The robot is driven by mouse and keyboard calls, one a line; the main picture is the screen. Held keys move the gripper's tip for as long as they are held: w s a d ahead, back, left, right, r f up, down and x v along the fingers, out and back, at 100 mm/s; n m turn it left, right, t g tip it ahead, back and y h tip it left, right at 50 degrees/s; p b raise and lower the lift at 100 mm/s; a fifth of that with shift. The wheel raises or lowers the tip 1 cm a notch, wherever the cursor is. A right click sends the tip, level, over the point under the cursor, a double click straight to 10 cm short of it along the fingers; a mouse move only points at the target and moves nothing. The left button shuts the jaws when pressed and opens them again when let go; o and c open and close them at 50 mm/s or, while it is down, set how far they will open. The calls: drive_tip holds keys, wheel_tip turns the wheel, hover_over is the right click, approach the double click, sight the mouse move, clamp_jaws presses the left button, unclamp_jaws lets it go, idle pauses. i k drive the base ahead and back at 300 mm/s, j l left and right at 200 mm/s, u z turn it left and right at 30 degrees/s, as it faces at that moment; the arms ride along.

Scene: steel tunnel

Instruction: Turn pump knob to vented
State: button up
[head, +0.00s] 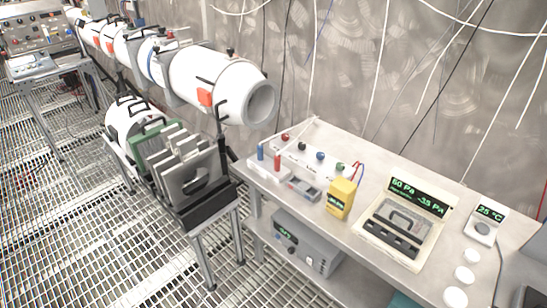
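No knob in the head view carries a readable "pump" or "vented" label. A grey box (313,259) with a small green display and small dark controls sits on the shelf under the bench. I cannot tell which of these belongs to the pump, nor how any is turned. My gripper is not in view.
The bench (385,183) also holds a yellow meter (341,198), a cream instrument (408,228) with green digits, a "25 °C" display (489,212) and white discs (464,275). A large white tube (205,77) runs above metal grating (140,240). Cables hang along the wall.

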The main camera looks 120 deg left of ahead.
sight(340, 166)
drive_tip(key=u, duration=3.6)
drive_tip(key=i+l, duration=0.15)
drive_tip(key=i, duration=0.35)
drive_tip(key=i+l, duration=0.15)
drive_tip(key=i, duration=0.35)
drive_tip(key=i+l, duration=0.15)
drive_tip(key=i, duration=0.35)
drive_tip(key=l+z, duration=0.05)
